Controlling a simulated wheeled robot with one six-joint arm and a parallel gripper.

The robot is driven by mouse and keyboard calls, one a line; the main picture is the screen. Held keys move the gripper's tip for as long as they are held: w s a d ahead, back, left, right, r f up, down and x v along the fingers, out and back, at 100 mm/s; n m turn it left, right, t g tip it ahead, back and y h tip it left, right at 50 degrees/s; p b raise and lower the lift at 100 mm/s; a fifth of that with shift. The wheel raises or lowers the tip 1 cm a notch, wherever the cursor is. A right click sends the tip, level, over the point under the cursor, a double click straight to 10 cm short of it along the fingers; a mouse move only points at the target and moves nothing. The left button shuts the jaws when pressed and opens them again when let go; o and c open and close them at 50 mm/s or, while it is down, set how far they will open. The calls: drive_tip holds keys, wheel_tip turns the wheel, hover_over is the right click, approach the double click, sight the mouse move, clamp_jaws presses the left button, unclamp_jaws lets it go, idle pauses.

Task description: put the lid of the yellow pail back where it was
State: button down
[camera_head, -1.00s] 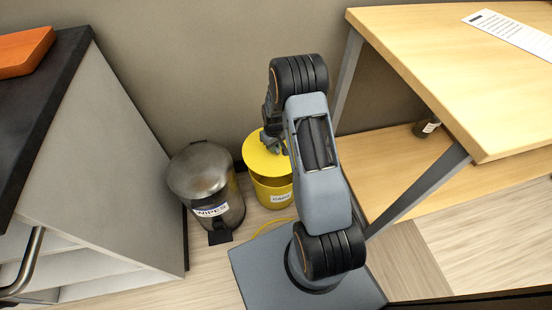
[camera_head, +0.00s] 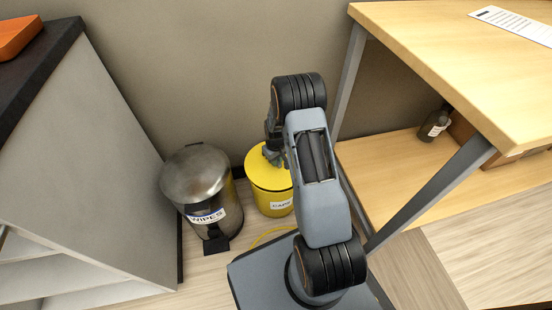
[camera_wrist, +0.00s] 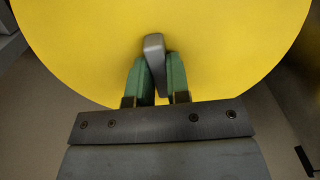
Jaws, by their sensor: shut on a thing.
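The yellow pail (camera_head: 275,203) with a "CAPS" label stands on the floor against the wall. Its yellow lid (camera_head: 262,168) lies over the pail's top and looks level, with no clear gap in the head view. The lid fills the upper part of the wrist view (camera_wrist: 230,40). My gripper (camera_wrist: 157,62) is shut on the lid's grey handle (camera_wrist: 153,45), with a green-padded finger on each side. In the head view my gripper (camera_head: 272,152) is above the lid, partly hidden by my arm. The pail's right side is partly behind my arm.
A metal bin (camera_head: 202,188) labelled "WIPES" stands close to the pail's left. A grey cabinet (camera_head: 90,160) is further left. A wooden table (camera_head: 450,50) with a lower shelf (camera_head: 385,180) is on the right, with a dark bottle (camera_head: 433,126) on that shelf. A yellow cord (camera_head: 268,234) lies on the floor.

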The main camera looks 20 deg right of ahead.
drive_tip(key=shift+f, duration=0.7)
drive_tip(key=shift+f+b, duration=0.65)
drive_tip(key=shift+b, duration=0.05)
drive_tip(key=c, duration=1)
unclamp_jaws()
drive_tip(key=shift+r, duration=0.15)
wheel_tip(320, 180, up, 14)
drive_tip(key=p, duration=0.5)
drive_tip(key=shift+p, duration=0.35)
drive_tip(key=s+a+r+t+p, duration=0.1)
drive_tip(key=s+a+r+p, duration=0.2)
drive_tip(key=r, duration=1.5)
drive_tip(key=s+a+r+m+t+p, duration=0.1)
drive_tip(key=s+a+r+p, duration=0.3)
drive_tip(key=s+r+p, duration=0.6)
drive_tip(key=s+a+r+m+t+p, duration=0.1)
drive_tip(key=s+a+r+p, duration=0.2)
drive_tip(key=r+p, duration=1.6)
drive_tip(key=s+r, duration=0.4)
drive_tip(key=r, duration=0.4)
drive_tip(key=shift+s+a+t, duration=0.2)
drive_tip(key=shift+a+t, duration=0.05)
drive_tip(key=shift+t, duration=0.05)
